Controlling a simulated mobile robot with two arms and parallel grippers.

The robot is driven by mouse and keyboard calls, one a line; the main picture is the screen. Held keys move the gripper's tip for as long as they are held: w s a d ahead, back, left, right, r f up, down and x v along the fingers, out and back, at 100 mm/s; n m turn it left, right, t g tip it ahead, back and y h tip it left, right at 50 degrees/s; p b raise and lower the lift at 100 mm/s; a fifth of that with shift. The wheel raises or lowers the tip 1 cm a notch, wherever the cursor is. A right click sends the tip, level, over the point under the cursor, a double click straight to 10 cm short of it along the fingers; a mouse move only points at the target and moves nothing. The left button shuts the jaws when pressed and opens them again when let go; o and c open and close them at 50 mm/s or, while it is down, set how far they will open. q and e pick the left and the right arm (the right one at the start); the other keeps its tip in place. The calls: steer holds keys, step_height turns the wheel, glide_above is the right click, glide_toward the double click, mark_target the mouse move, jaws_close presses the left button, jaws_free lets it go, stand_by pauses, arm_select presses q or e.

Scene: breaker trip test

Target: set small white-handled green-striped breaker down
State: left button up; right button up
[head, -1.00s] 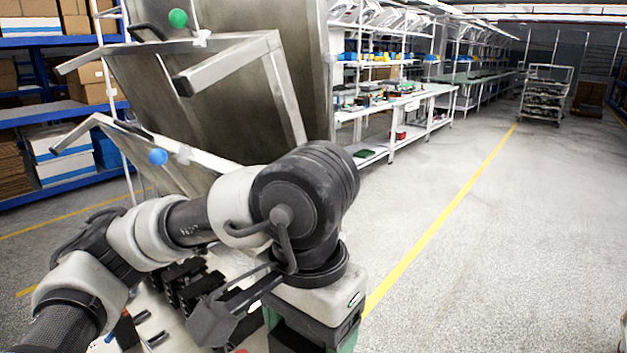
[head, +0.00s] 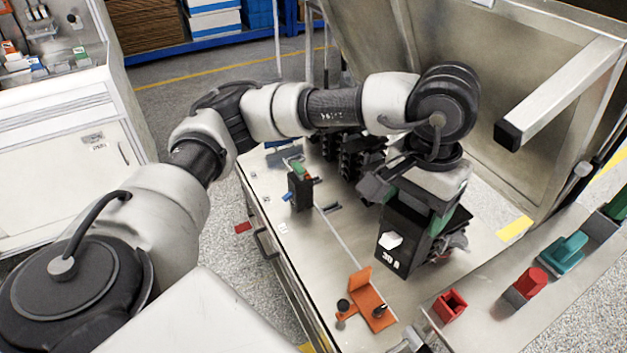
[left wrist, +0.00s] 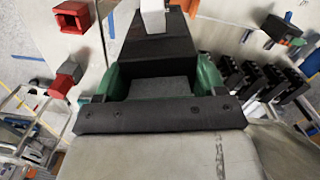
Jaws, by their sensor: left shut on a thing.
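My left gripper (head: 425,212) points down over the metal worktop, shut on a black breaker (head: 400,243) with a white handle (head: 390,241) and a white "30 A" marking. In the left wrist view the green fingers (left wrist: 160,84) flank the black breaker body (left wrist: 152,50), and its white handle (left wrist: 153,14) stands out at the far end. I see no green stripe on it for sure. The breaker is low over the worktop (head: 335,240); I cannot tell whether it touches. My right gripper is not in view.
An orange bracket (head: 367,296) and a red socket block (head: 450,305) are near the front. A red block (head: 527,285) and a teal part (head: 563,252) lie to the right. A small green-handled breaker (head: 300,188) and several black breakers (head: 352,152) stand farther left. A metal panel (head: 460,60) rises behind.

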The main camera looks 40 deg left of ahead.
arm_select(q)
steer(key=w+a+f+n+b, duration=0.2)
steer(key=w+a+f+b, duration=0.15)
steer(key=f, duration=0.55)
steer(key=w+a+f+n+b, duration=0.2)
steer(key=w+a+f+b, duration=0.15)
steer(key=f, duration=0.55)
steer(key=w+a+f+n, duration=0.2)
steer(key=w+a+n, duration=0.25)
steer(key=w, duration=0.25)
steer(key=w+a+f+n, duration=0.3)
steer(key=w+n, duration=0.3)
steer(key=w, duration=0.1)
steer(key=s+a+f+p, duration=0.2)
steer(key=s+a+f, duration=0.3)
steer(key=s+f, duration=0.5)
steer(key=shift+a+f, duration=0.3)
steer(key=shift+a, duration=0.05)
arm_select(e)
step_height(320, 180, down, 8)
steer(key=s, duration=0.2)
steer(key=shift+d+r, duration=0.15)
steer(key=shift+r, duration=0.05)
arm_select(q)
steer(key=shift+s+f+n, duration=0.1)
steer(key=shift+n, duration=0.25)
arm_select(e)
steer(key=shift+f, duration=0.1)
